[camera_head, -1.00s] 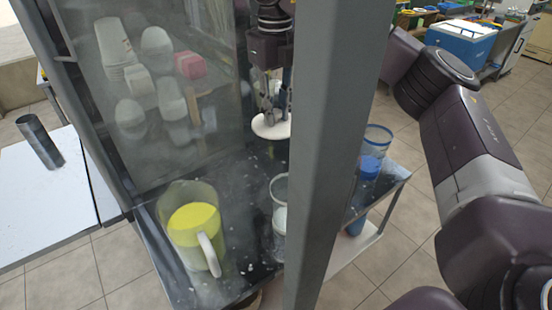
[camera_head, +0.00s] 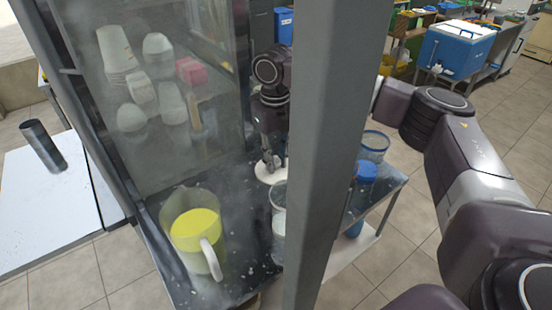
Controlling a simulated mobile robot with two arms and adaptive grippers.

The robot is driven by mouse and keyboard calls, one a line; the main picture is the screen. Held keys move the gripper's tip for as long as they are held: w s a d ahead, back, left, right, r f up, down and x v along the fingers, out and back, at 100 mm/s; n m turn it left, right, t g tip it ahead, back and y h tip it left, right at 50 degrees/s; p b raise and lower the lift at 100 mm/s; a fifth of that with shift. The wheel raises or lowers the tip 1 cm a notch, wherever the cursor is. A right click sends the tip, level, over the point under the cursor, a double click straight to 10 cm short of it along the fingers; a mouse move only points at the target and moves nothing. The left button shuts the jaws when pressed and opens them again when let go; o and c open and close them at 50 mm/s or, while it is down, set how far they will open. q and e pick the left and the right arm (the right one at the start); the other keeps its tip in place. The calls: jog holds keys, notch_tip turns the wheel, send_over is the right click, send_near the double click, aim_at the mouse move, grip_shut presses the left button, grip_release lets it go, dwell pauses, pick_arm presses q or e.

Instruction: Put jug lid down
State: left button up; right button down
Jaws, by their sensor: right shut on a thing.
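The jug lid (camera_head: 264,174) is a round white disc in the head view, just left of the grey post. My right gripper (camera_head: 270,160) points down from above and is shut on it. The lid is at or just above the dark counter (camera_head: 232,180); I cannot tell whether it touches. The post hides the lid's right edge. A clear jug (camera_head: 193,243) with yellow juice and a white handle stands open on the counter, nearer and to the left of the lid. My left gripper is not in view.
The grey post (camera_head: 328,150) stands between the camera and my right arm. A clear container (camera_head: 279,222) stands just in front of the lid, partly hidden. A glass panel (camera_head: 150,150) closes the left side. Blue-rimmed containers (camera_head: 374,146) stand right of the post.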

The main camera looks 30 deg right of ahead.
aim_at(276, 161)
jog(key=shift+f, duration=0.1)
jog(key=c, duration=1.7)
grip_release()
jog(key=shift+c, duration=0.2)
notch_tip(276, 161, up, 12)
jog(key=b, duration=0.2)
jog(key=shift+r+b, duration=0.2)
jog(key=shift+b, duration=0.1)
